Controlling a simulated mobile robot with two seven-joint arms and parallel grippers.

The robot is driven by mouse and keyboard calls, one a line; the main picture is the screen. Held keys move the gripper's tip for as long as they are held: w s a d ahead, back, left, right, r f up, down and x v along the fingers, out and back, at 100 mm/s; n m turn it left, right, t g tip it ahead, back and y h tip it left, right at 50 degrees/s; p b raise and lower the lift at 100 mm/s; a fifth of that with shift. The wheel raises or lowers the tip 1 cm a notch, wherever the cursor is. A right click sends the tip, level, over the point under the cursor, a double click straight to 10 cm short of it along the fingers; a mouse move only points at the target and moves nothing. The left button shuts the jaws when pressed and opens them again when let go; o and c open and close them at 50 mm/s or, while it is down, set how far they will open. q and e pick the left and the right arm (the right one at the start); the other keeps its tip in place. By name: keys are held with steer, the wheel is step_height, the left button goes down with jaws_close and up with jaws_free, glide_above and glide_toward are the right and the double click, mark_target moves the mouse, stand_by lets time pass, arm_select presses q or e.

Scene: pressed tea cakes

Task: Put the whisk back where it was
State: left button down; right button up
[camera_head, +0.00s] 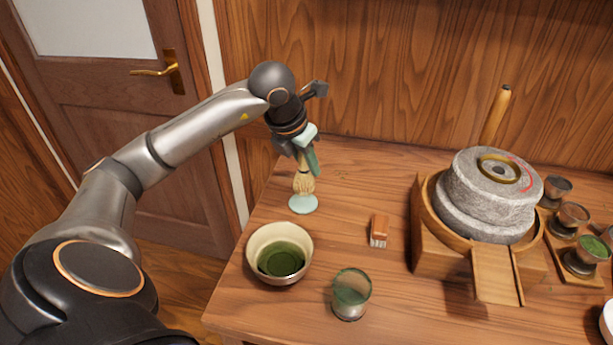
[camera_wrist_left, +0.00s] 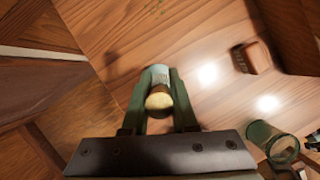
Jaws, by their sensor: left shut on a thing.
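The bamboo whisk (camera_head: 303,182) hangs upright, tines down, in my left gripper (camera_head: 307,153). Its handle end (camera_wrist_left: 158,102) shows between the two fingers in the left wrist view. The gripper is shut on the handle. The pale green whisk stand (camera_head: 303,204) is on the table directly beneath the whisk. The whisk's lower end meets or overlaps the stand in the head view; I cannot tell whether they touch. In the wrist view the whisk and fingers mostly hide the stand. My right gripper is not in view.
A bowl of green tea (camera_head: 280,253) stands in front of the stand. A green glass cup (camera_head: 351,293) and a small brush (camera_head: 379,230) are to the right. A stone mill (camera_head: 489,195) stands farther right, beside several small cups. A wooden wall rises behind.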

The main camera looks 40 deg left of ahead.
mark_target(307, 176)
arm_select(q)
steer(key=shift+w+a+f, duration=0.15)
steer(key=shift+a+f, duration=0.05)
steer(key=shift+f, duration=0.15)
steer(key=f, duration=0.3)
steer(key=shift+w+a+f, duration=0.15)
steer(key=shift+a+f, duration=0.05)
steer(key=shift+f+b, duration=0.25)
steer(key=shift+b, duration=0.05)
steer(key=c, duration=0.7)
jaws_free()
steer(key=shift+r, duration=0.15)
